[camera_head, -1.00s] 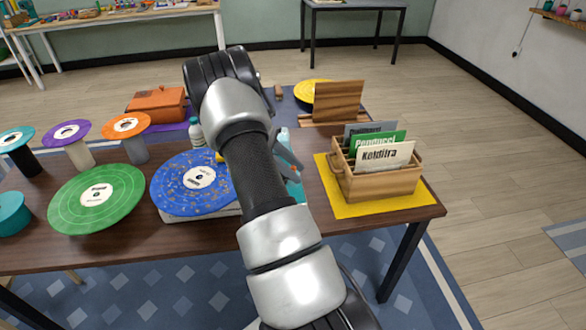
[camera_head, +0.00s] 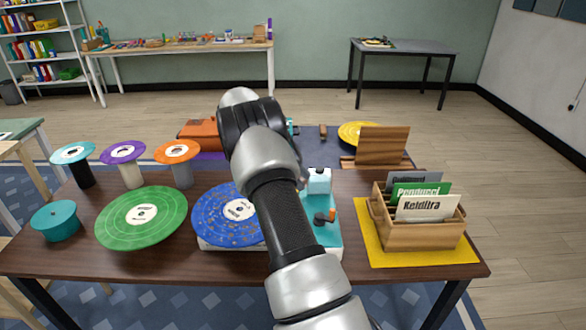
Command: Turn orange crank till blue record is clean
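The blue record (camera_head: 215,222) lies flat on a white-and-teal machine (camera_head: 325,246) near the table's front edge. Small light specks show on its face, and my arm covers its right part. My arm comes up from the bottom and passes between the record and the crank. My gripper is mostly hidden behind the arm; only a small grey piece (camera_head: 303,180) that may belong to it shows, left of the crank. Its fingers cannot be made out.
A green record (camera_head: 115,220), a teal drum (camera_head: 56,222) and several small discs on posts stand left. A wooden crate (camera_head: 425,235) of sleeves sits on a yellow mat at right. An orange box (camera_head: 200,134) and a yellow disc stand behind.

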